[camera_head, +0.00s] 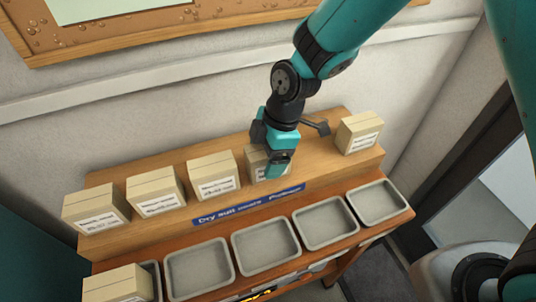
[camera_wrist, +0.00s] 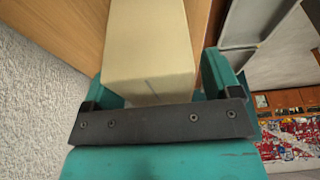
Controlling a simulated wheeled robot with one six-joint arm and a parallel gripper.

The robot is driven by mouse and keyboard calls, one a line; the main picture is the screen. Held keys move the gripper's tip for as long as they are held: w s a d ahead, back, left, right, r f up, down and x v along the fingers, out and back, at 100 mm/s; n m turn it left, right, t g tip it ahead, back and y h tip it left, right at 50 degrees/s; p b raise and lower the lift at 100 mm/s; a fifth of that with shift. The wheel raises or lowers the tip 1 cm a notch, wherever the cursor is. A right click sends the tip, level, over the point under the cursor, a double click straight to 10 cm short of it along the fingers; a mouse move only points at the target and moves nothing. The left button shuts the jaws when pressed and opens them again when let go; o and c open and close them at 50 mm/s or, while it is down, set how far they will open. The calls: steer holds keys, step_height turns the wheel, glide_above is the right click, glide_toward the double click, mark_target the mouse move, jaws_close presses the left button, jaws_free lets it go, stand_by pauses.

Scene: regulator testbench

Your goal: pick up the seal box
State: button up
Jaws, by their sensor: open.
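Several cream boxes with white labels stand in a row on the wooden upper shelf. The labels are too small to read, so I cannot tell which one is the seal box. My gripper (camera_head: 279,160) is at the fourth box from the left (camera_head: 254,163) and hides part of it in the head view. In the wrist view this box (camera_wrist: 150,45) sits between the two open fingers of my gripper (camera_wrist: 163,75). Slight gaps seem to show beside it, and I cannot tell whether either finger touches it. The box rests on the shelf.
Neighbouring boxes stand left (camera_head: 212,175) and right (camera_head: 359,133), with a gap before the right one. A blue sign (camera_head: 248,204) is on the shelf front. Several grey trays (camera_head: 265,246) lie below, empty where visible. Another box (camera_head: 118,284) sits lower left. A wall is behind.

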steer(key=shift+a+f, duration=0.1)
steer(key=shift+f, duration=0.35)
steer(key=shift+f, duration=0.1)
steer(key=shift+c, duration=0.5)
steer(key=c, duration=1)
